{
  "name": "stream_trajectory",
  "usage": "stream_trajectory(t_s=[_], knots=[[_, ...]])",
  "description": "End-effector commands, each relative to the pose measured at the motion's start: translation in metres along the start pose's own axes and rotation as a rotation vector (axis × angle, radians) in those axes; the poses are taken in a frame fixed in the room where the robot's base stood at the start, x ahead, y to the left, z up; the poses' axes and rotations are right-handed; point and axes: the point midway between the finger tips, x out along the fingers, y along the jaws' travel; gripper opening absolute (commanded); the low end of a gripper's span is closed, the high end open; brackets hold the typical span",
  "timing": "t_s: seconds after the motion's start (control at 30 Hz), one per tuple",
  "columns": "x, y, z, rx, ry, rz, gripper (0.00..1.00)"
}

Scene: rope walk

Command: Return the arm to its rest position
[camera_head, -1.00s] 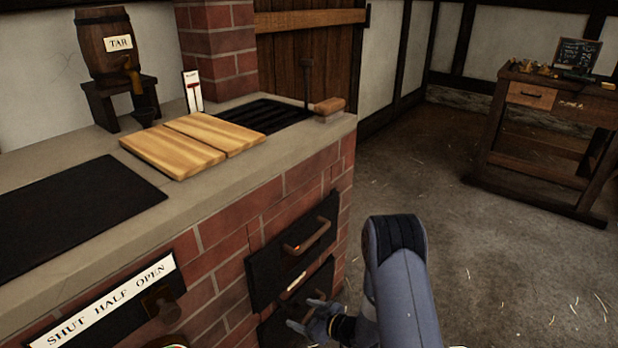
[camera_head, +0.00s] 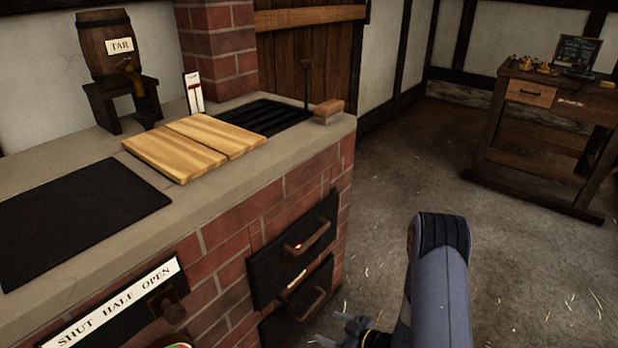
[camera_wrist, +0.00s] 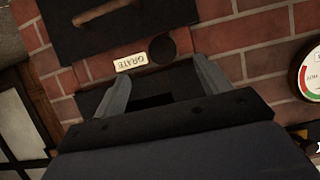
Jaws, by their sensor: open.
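My gripper (camera_head: 345,328) is low at the bottom edge of the head view, in front of the brick stove's lower door (camera_head: 300,300). In the wrist view its two fingers (camera_wrist: 160,82) stand apart with nothing held between them. Beyond them is the brick front with a small GRATE plate (camera_wrist: 131,62), upside down in this view, and a dark round knob (camera_wrist: 162,47). My arm's grey link rises right of the stove. The gripper's lower part is cut off in the head view.
The stove's upper door (camera_head: 293,245) has a protruding handle. A SHUT HALF OPEN plate (camera_head: 115,305) is at the lower left. Wooden boards (camera_head: 195,147) and a tar barrel (camera_head: 107,45) are on top. A workbench (camera_head: 545,120) stands back right; the floor between is clear.

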Motion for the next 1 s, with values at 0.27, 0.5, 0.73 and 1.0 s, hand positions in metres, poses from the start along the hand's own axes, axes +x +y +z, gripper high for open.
stream_trajectory(t_s=[0.27, 0.5, 0.73, 1.0], knots=[[-0.025, 0.000, 0.004, -0.004, 0.001, 0.001, 0.71], [-0.014, -0.002, 0.002, -0.005, 0.001, -0.004, 0.71], [0.027, -0.002, 0.003, -0.005, 0.000, -0.004, 0.71], [0.072, -0.002, 0.002, -0.003, 0.001, -0.002, 0.71]])
